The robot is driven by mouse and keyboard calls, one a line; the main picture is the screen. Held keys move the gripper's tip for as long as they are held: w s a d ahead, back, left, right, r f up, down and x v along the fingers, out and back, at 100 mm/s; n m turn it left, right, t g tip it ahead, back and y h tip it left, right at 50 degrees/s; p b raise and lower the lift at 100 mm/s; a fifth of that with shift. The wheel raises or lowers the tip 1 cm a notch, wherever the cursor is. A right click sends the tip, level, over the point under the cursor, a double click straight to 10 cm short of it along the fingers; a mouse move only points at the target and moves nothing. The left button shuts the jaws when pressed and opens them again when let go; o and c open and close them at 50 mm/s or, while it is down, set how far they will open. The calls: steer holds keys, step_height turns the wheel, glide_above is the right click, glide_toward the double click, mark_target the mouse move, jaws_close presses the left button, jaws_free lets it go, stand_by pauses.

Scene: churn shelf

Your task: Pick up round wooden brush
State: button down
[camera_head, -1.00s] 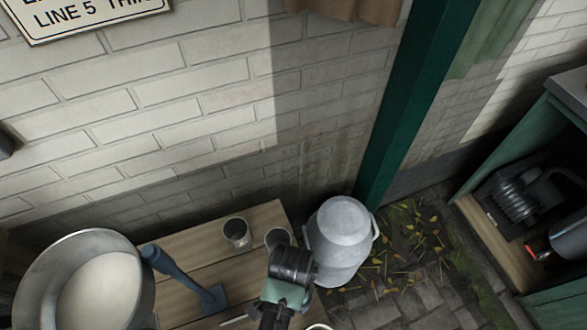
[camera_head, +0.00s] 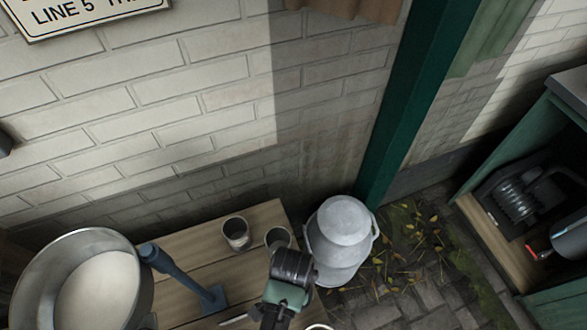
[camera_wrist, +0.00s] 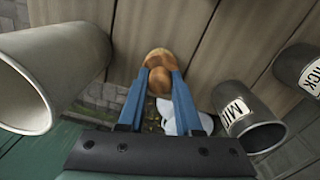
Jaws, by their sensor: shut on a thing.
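The round wooden brush (camera_wrist: 159,58) is brown and rounded and shows at the tips of my blue gripper fingers in the wrist view. My gripper (camera_wrist: 160,78) is shut on it, with one finger on each side. The fingers cover part of the brush. In the head view my gripper (camera_head: 286,296) is over the right end of the wooden table (camera_head: 185,249), and the brush is hidden there. I cannot tell whether the brush touches the surface behind it.
Metal cups stand close by: one (camera_head: 236,233) and another (camera_head: 278,238) on the table. A labelled cup (camera_wrist: 245,115) is right of my fingers. A large pot (camera_head: 140,285) and a blue-grey tool (camera_head: 180,275) are left. A milk can (camera_head: 342,235) stands right.

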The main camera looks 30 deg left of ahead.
steer(key=shift+r, duration=0.1)
step_height(320, 180, up, 10)
steer(key=shift+f+p, duration=0.1)
steer(key=shift+p, duration=0.95)
steer(key=c, duration=1.3)
jaws_free()
steer(key=shift+w, duration=0.1)
jaws_close()
